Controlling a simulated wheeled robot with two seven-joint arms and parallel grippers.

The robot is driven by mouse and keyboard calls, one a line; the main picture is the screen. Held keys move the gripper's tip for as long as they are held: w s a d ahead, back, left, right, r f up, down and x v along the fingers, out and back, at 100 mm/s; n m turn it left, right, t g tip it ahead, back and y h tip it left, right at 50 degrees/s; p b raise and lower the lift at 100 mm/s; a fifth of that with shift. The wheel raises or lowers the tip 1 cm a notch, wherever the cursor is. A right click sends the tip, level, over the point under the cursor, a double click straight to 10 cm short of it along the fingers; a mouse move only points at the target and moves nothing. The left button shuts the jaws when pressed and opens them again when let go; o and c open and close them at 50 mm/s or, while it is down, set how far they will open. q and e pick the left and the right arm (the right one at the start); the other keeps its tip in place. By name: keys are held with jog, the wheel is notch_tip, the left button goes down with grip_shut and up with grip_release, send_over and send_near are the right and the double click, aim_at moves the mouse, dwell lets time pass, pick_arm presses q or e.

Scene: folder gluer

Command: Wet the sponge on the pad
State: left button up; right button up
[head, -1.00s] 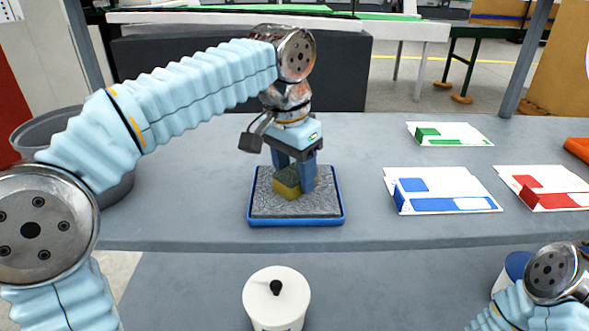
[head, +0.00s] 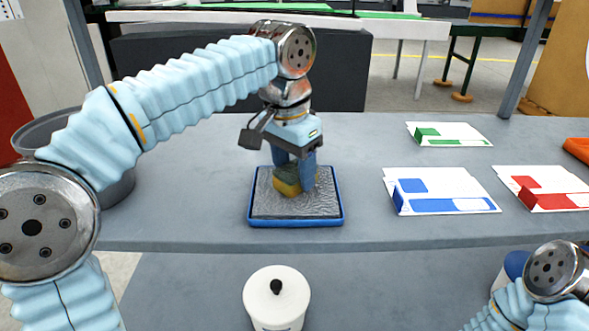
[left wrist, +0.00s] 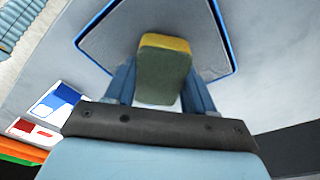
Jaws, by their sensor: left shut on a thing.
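The sponge (head: 288,181), yellow below and dark green above, is between the blue fingers of my left gripper (head: 296,180), which is shut on it. It also shows in the left wrist view (left wrist: 163,68), between the two fingers. The sponge is at the middle of the pad (head: 265,203), a grey wet-looking surface in a blue-rimmed tray; its lower side appears to touch the pad. The pad's blue rim also shows in the left wrist view (left wrist: 220,30). Of my right arm only a part shows at the lower right; its gripper is out of view.
A grey bin (head: 118,190) stands at the left. Cards with blue (head: 440,190), red (head: 545,188) and green (head: 448,134) blocks lie at the right. A white lidded pot (head: 276,300) stands in front, below the shelf edge. The shelf between pad and cards is clear.

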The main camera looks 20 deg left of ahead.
aim_at(294, 169)
pick_arm(q)
jog(key=shift+r, duration=3.05)
